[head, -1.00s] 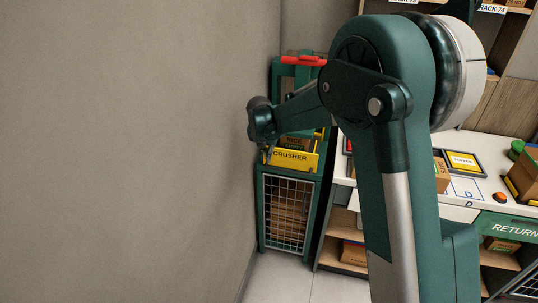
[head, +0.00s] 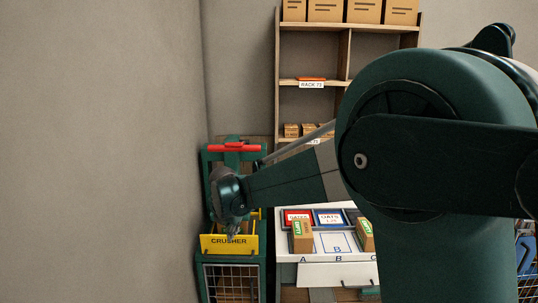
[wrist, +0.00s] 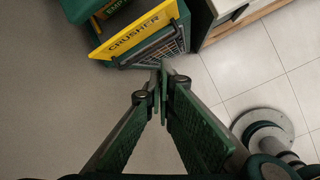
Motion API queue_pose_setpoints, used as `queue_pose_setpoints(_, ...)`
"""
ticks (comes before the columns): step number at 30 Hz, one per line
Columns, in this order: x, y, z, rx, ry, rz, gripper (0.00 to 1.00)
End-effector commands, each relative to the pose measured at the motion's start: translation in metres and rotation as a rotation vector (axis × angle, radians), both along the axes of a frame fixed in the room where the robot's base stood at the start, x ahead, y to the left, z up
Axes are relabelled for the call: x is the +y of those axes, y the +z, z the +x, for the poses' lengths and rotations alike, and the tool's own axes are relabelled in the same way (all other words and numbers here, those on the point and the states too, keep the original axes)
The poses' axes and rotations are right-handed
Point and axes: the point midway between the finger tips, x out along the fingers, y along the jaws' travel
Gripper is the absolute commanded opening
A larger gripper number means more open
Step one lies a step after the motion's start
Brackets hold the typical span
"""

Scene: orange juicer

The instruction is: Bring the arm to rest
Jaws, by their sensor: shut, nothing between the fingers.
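My gripper (head: 231,237) hangs at the end of my arm, in front of the yellow front of the crusher in the head view. In the wrist view its two green fingers meet at the tips (wrist: 162,80), shut and empty.
The green crusher (head: 248,270) with its yellow sign stands by the left wall (head: 100,150); it also shows in the wrist view (wrist: 140,35). A counter (head: 290,242) with labelled trays and small boxes stands right of it, below a shelf rack (head: 347,85).

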Motion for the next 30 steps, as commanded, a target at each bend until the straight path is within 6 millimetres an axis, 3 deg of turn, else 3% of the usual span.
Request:
queue_pose_setpoints(12, -0.084, 0.053, -0.05, -0.016, -0.366, 0.172, 0.0)
queue_pose_setpoints(30, -0.189, 0.1, -0.139, -0.037, -0.888, 0.434, 0.0)
